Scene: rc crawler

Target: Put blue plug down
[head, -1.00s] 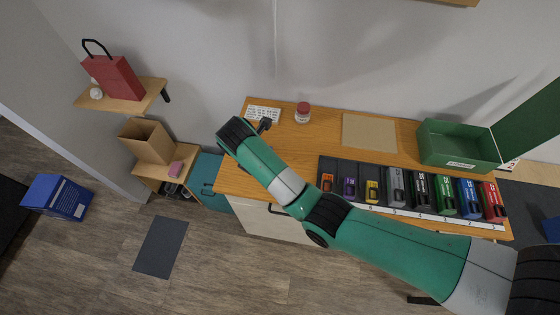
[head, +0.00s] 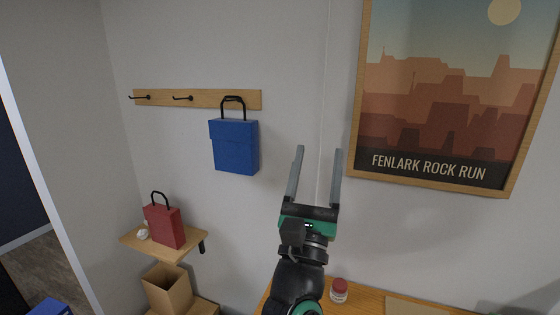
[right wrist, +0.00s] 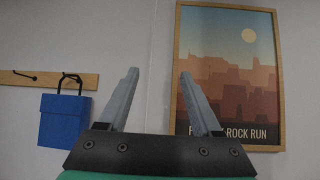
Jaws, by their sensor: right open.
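My right gripper (head: 318,150) is raised in front of the wall, fingers pointing up. It is open and nothing is between its fingers; the right wrist view shows the same empty gap (right wrist: 160,73). I do not see a blue plug in either current view. My left gripper is not in view.
A blue bag (head: 235,147) hangs from a hook on the wooden rail (head: 197,98). A framed poster (head: 440,110) is on the wall at right. A red bag (head: 164,226) stands on a shelf (head: 135,241). A red-lidded jar (head: 339,291) stands on the bench (head: 372,299).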

